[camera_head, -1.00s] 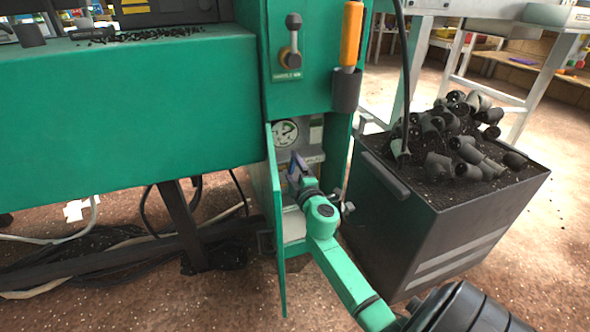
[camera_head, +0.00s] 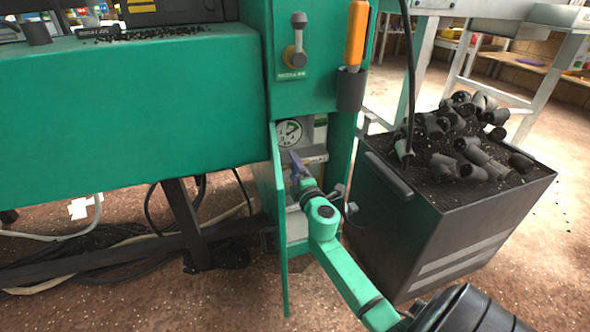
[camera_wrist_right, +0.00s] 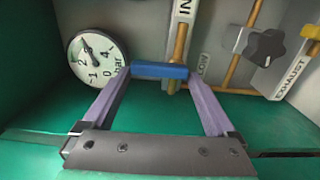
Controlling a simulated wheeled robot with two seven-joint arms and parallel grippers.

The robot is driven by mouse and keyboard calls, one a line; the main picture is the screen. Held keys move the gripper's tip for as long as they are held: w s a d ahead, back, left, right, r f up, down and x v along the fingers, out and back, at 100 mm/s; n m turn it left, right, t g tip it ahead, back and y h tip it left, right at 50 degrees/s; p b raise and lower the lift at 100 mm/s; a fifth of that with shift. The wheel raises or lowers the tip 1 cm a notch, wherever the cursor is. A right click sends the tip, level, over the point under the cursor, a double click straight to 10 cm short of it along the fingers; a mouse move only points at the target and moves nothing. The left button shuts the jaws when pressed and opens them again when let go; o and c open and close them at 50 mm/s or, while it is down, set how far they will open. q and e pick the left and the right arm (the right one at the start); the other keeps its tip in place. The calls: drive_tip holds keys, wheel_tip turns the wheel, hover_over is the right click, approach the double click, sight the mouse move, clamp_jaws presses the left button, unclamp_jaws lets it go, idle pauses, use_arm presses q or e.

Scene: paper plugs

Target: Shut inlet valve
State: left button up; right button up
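My right gripper (camera_wrist_right: 160,75) reaches into the open cabinet below the green machine. Its two pale purple fingers are spread wide apart in the right wrist view. A blue valve lever (camera_wrist_right: 160,71) lies crosswise between the fingertips, its ends close to both; I cannot tell whether it is clamped. Behind it is a vertical brass pipe (camera_wrist_right: 179,48) with a label (camera_wrist_right: 184,9) that begins "IN". In the head view the right gripper (camera_head: 296,160) is small below the gauge, and the lever is not distinct. My left gripper is out of view.
A round pressure gauge (camera_wrist_right: 97,57) is left of the lever. A black knob (camera_wrist_right: 266,47) and an "EXHAUST" label (camera_wrist_right: 294,66) are on the right. The open cabinet door (camera_head: 268,225) stands left of my arm; a dark bin (camera_head: 440,235) with plugs stands right.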

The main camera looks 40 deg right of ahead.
drive_tip(key=v, duration=1.4)
drive_tip(key=shift+s, duration=0.3)
drive_tip(key=shift+a, duration=0.15)
